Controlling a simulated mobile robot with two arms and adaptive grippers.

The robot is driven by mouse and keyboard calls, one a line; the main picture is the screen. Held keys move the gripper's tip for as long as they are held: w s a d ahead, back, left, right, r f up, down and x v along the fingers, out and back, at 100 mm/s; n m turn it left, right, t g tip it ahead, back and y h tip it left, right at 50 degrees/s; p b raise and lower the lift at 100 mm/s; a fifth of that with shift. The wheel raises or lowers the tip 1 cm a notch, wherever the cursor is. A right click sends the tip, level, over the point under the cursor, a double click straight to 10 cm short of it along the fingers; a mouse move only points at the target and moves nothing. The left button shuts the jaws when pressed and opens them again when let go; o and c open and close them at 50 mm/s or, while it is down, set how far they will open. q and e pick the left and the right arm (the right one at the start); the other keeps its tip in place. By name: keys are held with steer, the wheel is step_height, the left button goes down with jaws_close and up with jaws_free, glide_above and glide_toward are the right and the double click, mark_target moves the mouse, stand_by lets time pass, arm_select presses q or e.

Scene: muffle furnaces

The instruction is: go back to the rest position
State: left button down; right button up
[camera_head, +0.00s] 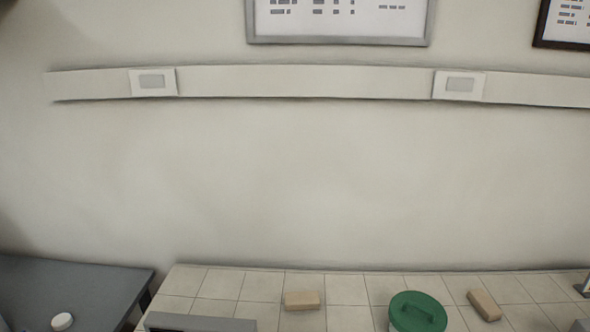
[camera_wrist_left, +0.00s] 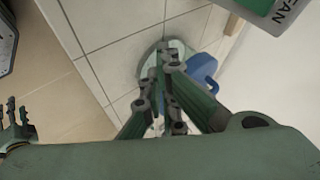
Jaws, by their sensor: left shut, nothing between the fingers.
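My left gripper (camera_wrist_left: 166,50) shows in the left wrist view, its dark green fingers shut together with nothing between them. It is in front of a tiled surface (camera_wrist_left: 115,50). A round pale object with a grey-green rim (camera_wrist_left: 146,66) and a blue object (camera_wrist_left: 203,70) are partly hidden behind the fingers. I cannot tell how far away they are. A dark green jointed part (camera_wrist_left: 17,126) at the left edge looks like my right gripper; its fingers are too small to judge. Neither gripper shows in the head view.
In the head view, a tiled bench (camera_head: 220,283) stands against the wall with two tan blocks (camera_head: 302,301) (camera_head: 484,305) and a round green lid-like object (camera_head: 418,312). A dark table (camera_head: 75,285) with a white round item (camera_head: 62,321) is at left. A green sign (camera_wrist_left: 275,10) shows in the wrist view.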

arm_select(q)
steer(key=s+a+n+g+y, duration=0.25)
steer(key=s+a+n, duration=0.25)
steer(key=s+n, duration=0.35)
steer(key=s+a+n+g+y, duration=0.1)
steer(key=s+a+n+y, duration=0.2)
steer(key=s+a+n, duration=0.45)
steer(key=s+d+f+g+b, duration=0.1)
steer(key=s+f+b, duration=0.1)
steer(key=f, duration=1.4)
steer(key=s+d+f+g+b, duration=0.1)
steer(key=s+f, duration=0.1)
steer(key=f, duration=1.4)
steer(key=s+a+f+b, duration=0.2)
steer(key=s+a+f, duration=0.1)
steer(key=s+f, duration=1.2)
steer(key=shift+s+f+g, duration=0.35)
steer(key=shift+g, duration=0.1)
